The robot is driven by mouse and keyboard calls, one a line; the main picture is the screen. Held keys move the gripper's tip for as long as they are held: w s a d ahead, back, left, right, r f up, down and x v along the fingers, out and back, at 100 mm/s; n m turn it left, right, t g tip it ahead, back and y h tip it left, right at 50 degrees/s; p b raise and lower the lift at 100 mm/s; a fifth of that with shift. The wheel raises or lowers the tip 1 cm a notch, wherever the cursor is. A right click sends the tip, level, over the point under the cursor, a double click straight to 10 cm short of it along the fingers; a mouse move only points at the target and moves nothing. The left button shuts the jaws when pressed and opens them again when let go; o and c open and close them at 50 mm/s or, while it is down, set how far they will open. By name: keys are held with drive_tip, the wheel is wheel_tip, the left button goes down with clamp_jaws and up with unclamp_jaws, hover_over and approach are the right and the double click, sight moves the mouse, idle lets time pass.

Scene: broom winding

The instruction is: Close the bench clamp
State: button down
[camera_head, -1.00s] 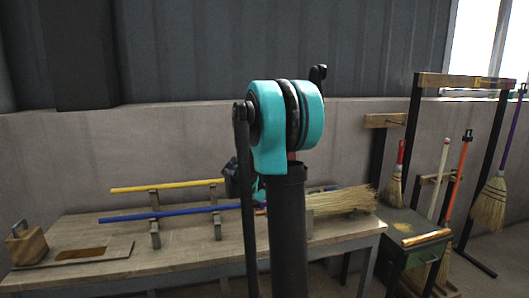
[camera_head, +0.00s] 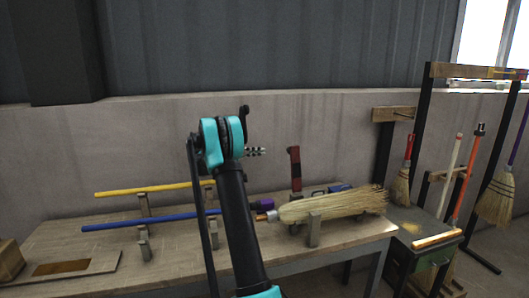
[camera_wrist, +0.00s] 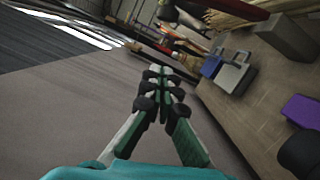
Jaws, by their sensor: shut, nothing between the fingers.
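The likely bench clamp has an upright red lever (camera_head: 295,168) on the workbench (camera_head: 180,256), behind the broom. A small blue part (camera_head: 330,190) sits to its right; whether it belongs to the clamp is unclear. The straw broom head (camera_head: 335,204) lies in front of the lever, across a grey support (camera_head: 314,230). My gripper (camera_head: 257,151) is shut and empty, left of the lever near its top height and apart from it.
A yellow stick (camera_head: 150,189) and a blue stick (camera_head: 150,221) rest on supports at the left. A purple part (camera_head: 263,204) is by the broom's handle end. A wooden block (camera_head: 8,261) stands far left. Brooms hang on a rack (camera_head: 422,130) at the right.

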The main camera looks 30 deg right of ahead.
drive_tip(key=s+d+r, duration=0.1)
drive_tip(key=s+d, duration=0.6)
drive_tip(key=shift+s+r, duration=0.2)
drive_tip(key=shift+s, duration=0.05)
drive_tip(key=shift+d, duration=0.15)
